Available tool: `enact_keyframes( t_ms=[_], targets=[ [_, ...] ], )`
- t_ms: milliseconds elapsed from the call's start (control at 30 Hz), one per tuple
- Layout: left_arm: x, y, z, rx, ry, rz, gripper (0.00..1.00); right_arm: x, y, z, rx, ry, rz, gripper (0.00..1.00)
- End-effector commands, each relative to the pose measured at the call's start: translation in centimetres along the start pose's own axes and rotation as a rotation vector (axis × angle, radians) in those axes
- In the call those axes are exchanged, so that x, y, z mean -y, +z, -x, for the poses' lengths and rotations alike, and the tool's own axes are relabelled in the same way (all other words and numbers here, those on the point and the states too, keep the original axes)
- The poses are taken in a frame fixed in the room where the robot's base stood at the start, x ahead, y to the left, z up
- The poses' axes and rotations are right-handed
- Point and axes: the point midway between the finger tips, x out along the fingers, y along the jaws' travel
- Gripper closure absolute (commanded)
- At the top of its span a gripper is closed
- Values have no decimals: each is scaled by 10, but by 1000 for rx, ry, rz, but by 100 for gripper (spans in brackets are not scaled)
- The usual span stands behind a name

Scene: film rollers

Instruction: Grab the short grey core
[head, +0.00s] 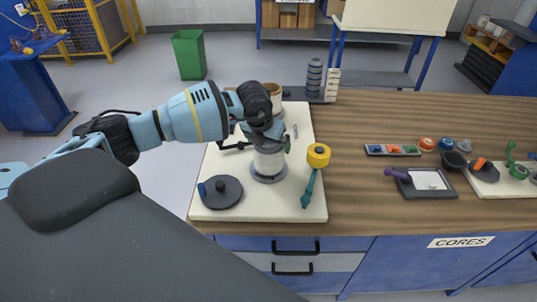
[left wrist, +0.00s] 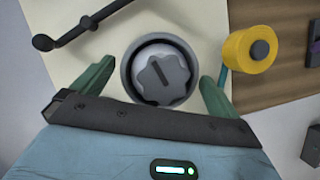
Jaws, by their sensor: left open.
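A short pale grey-white cylinder, which looks like the short grey core (head: 268,163), stands upright on a round grey base on the cream board. In the left wrist view a round piece with a slotted grey knob on top (left wrist: 161,77) sits within a dark ring. My left gripper (head: 268,146) is directly above the cylinder and points down. In the left wrist view its two green fingers are apart (left wrist: 157,76), one on each side of the round piece. I cannot tell whether they touch it. My right gripper is not in view.
A yellow roller with a teal handle (head: 318,156) is close to the right of the gripper. A dark disc (head: 220,191) lies on the cream board (head: 305,120) at front left. A grey stack (head: 314,78) stands behind. The wooden bench between board and coloured tray (head: 392,150) is clear.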

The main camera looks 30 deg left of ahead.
Motion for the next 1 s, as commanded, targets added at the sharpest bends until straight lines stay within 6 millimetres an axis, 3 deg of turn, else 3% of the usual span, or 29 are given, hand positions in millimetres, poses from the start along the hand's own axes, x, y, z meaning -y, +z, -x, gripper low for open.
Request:
enact_keyframes(
  t_ms=[167, 433, 833, 1000],
  targets=[
    [0, -1, -19, -2, 1, 1, 1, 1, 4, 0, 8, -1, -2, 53],
    [0, 0, -20, 1, 0, 1, 1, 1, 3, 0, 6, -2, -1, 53],
    [0, 0, -20, 1, 0, 1, 53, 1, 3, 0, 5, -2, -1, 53],
    [0, 1, -19, 3, -1, 1, 56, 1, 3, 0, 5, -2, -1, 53]
  ],
)
